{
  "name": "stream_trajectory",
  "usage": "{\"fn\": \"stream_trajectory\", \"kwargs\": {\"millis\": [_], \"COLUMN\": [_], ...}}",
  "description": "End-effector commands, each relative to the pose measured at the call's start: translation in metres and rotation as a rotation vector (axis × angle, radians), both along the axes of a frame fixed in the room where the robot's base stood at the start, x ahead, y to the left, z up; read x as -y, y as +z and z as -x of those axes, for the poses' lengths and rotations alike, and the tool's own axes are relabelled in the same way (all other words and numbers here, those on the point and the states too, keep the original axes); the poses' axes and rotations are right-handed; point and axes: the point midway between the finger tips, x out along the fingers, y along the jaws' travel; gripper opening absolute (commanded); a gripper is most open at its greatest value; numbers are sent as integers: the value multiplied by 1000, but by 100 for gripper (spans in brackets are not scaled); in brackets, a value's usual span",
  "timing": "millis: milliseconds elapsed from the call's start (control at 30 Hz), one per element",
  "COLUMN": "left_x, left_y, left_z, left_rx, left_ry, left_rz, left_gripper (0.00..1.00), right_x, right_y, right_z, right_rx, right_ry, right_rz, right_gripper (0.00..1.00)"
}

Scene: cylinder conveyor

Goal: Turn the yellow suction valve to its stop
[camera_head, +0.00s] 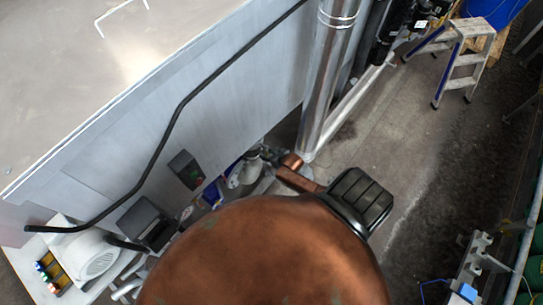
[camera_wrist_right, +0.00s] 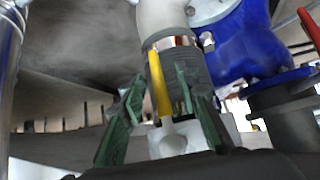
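The yellow suction valve lever (camera_wrist_right: 158,82) stands nearly upright in the right wrist view, in front of a grey hose with a metal clamp. Its lower end meets a pale round fitting (camera_wrist_right: 174,137). My right gripper (camera_wrist_right: 160,84) has its two dark green fingers apart, one on each side of the lever. Gaps show between lever and fingers; I cannot tell the depth between them. In the head view my right gripper (camera_head: 268,155) is small and partly hidden beside the machine, and the lever cannot be made out there. My left gripper is not in view.
A blue flanged body (camera_wrist_right: 238,42) and a red handle (camera_wrist_right: 309,28) sit to the right of the lever. A shiny vertical pipe (camera_head: 325,70) stands close to my right gripper. A step ladder (camera_head: 460,60) stands at the back right, with open floor before it.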

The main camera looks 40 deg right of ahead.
Motion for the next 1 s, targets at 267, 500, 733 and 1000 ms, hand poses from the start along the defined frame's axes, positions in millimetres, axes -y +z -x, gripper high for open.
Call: {"fn": "stream_trajectory", "kwargs": {"millis": [267,500,733,1000], "left_x": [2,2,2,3], "left_y": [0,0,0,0], "left_z": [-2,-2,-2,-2], "left_rx": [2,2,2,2], "left_ry": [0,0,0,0], "left_rz": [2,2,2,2], "left_gripper": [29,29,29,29], "right_x": [-1,-1,-2,-3], "right_y": [25,56,76,82], "right_z": [28,57,78,82], "right_rx": [0,0,-1,0], "right_ry": [0,-1,-1,-1], "right_rz": [0,1,1,1], "right_gripper": [29,29,29,29]}}
